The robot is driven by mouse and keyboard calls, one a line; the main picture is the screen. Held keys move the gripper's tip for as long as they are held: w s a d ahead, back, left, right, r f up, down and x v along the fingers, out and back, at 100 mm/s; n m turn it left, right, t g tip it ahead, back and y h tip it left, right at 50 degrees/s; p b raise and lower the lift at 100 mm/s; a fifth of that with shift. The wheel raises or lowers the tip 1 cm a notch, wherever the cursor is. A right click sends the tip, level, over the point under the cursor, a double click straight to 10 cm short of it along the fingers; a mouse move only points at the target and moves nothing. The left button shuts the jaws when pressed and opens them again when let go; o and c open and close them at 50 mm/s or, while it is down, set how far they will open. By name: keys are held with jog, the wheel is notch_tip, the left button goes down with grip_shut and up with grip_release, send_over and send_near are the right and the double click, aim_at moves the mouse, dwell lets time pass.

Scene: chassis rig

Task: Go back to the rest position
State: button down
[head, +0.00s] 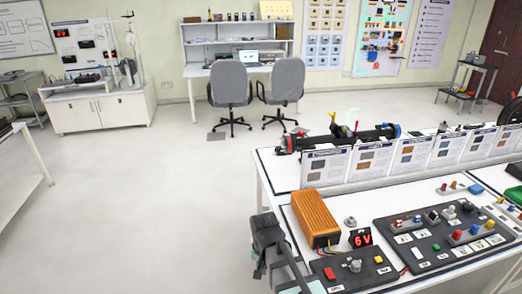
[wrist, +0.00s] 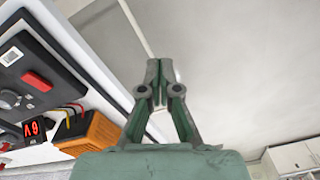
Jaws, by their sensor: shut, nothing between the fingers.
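My gripper (wrist: 159,78) shows in the wrist view with its two grey-green fingers together and nothing between them. It hangs over open grey floor, just off the edge of the white worktable (wrist: 98,85). In the head view, dark parts of my arm show at the left front edge of the worktable (head: 281,211), left of the orange box (head: 314,217). The fingertips are hard to make out there. The orange box also shows in the wrist view (wrist: 90,133), left of the gripper and apart from it.
Dark control panels (head: 445,229) with knobs and switches and a red 6 V display (head: 361,238) lie on the worktable. Upright cards (head: 375,157) stand behind them. Two grey chairs (head: 230,84) stand at a far desk. The floor (head: 140,210) to the left is clear.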

jog(key=s+d+f+n+g+b, duration=0.1)
jog(key=s+d+f+g, duration=0.1)
jog(key=s+d+f, duration=0.65)
jog(key=s+d+f+n+g+b, duration=0.15)
jog(key=s+f, duration=0.45)
jog(key=f, duration=0.7)
jog(key=s+d+f+g, duration=0.1)
jog(key=s+d+f, duration=0.1)
jog(key=s+f, duration=0.2)
jog(key=s+d+f+g, duration=0.1)
jog(key=s+f, duration=0.3)
jog(key=s, duration=0.6)
jog(key=s+d+f+g, duration=0.2)
jog(key=s+d+f, duration=0.1)
jog(key=s, duration=0.4)
jog(key=shift+s+d+f+m+b, duration=0.15)
jog(key=shift+d+f+m+b, duration=0.15)
jog(key=shift+f+m+b, duration=0.15)
